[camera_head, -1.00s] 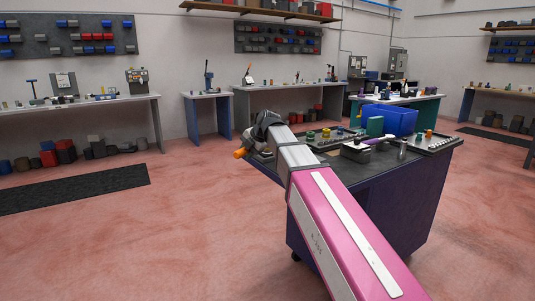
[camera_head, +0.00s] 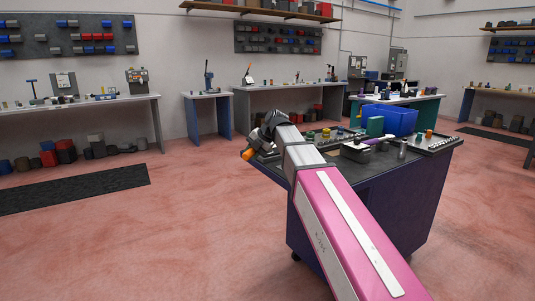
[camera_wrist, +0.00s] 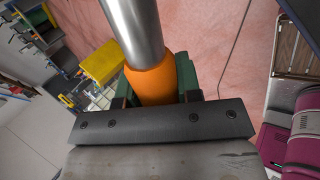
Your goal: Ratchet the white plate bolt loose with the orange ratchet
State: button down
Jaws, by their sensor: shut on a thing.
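The orange ratchet shows in the wrist view as an orange handle (camera_wrist: 152,84) with a thick silver shaft running up out of the picture. My gripper (camera_wrist: 155,92) is shut on the orange handle, with green-faced fingers on both sides. In the head view the ratchet's orange end (camera_head: 247,154) sticks out at the lower left of my gripper (camera_head: 258,143), near the left corner of the dark blue cart (camera_head: 365,200). The ratchet's working end is out of view. I cannot make out the white plate bolt in either view.
My pink arm hides part of the cart top. Open red floor (camera_head: 150,230) lies left of the cart.

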jog(key=shift+w+a+m+t, duration=0.3)
jog(key=shift+a+m, duration=0.15)
jog(key=shift+a, duration=0.15)
jog(key=shift+w+a+m+t, duration=0.2)
jog(key=shift+w+a+m, duration=0.1)
jog(key=shift+a+m, duration=0.25)
jog(key=shift+a, duration=0.15)
jog(key=shift+w+a+m+t+h, duration=0.55)
jog(key=shift+w+a+m, duration=0.2)
jog(key=shift+a+m, duration=0.2)
jog(key=shift+w+a+m+t+h, duration=0.35)
jog(key=shift+w+a+m+t, duration=0.1)
jog(key=shift+w+a+m, duration=0.45)
